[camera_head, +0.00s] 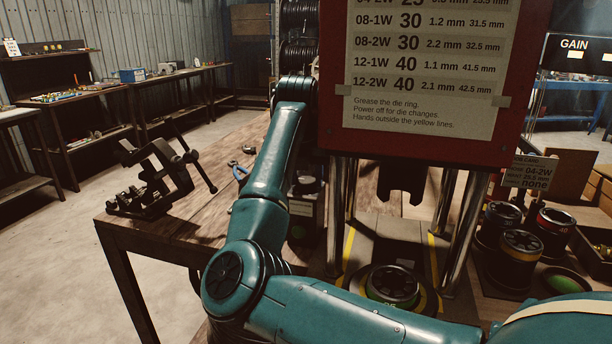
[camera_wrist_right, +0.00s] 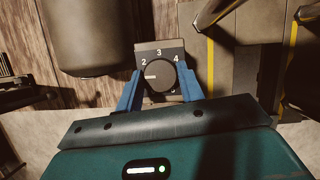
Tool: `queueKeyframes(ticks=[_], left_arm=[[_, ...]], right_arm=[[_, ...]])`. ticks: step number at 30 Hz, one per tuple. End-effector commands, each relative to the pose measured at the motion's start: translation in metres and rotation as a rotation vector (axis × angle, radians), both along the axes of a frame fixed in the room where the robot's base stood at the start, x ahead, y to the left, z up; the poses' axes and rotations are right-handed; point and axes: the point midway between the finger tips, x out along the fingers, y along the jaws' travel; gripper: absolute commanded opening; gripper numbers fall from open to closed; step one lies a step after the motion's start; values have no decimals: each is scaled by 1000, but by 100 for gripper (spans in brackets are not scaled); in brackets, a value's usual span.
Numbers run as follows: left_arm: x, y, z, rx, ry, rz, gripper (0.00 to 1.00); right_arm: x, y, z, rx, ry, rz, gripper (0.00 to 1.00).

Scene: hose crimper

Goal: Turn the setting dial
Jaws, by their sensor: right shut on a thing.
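The setting dial (camera_wrist_right: 158,76) is a round dark knob on a small dark plate (camera_wrist_right: 158,46) with white numerals 2, 3 and 4 around its upper side. The dial's pale pointer mark lies on its left half, pointing left, just below the 2. My right gripper (camera_wrist_right: 160,81) has its two blue fingers on either side of the dial, shut on it. The lower edge of the dial is partly hidden by my gripper. In the head view my right arm reaches across the front of the crimper, and its fingers cannot be made out. My left gripper is not in view.
The crimper's red board (camera_head: 535,60) with a settings chart (camera_head: 430,70) stands above steel columns. Die canisters (camera_head: 521,258) and a card marked 04-2W (camera_head: 532,172) are at the right. A black bench vise (camera_head: 155,185) and blue-handled pliers (camera_head: 240,170) are on the wooden bench (camera_head: 190,232).

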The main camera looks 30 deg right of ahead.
Motion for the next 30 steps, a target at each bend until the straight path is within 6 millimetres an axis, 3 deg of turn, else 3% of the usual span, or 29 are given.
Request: queueKeyframes(ticks=[5,6,13,30], left_arm=[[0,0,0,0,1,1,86],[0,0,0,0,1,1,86],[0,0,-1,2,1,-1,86],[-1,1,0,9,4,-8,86]], right_arm=[[0,0,0,1,0,-1,15],[0,0,0,1,0,-1,41],[0,0,0,1,0,-1,60],[0,0,1,0,2,-35,60]])
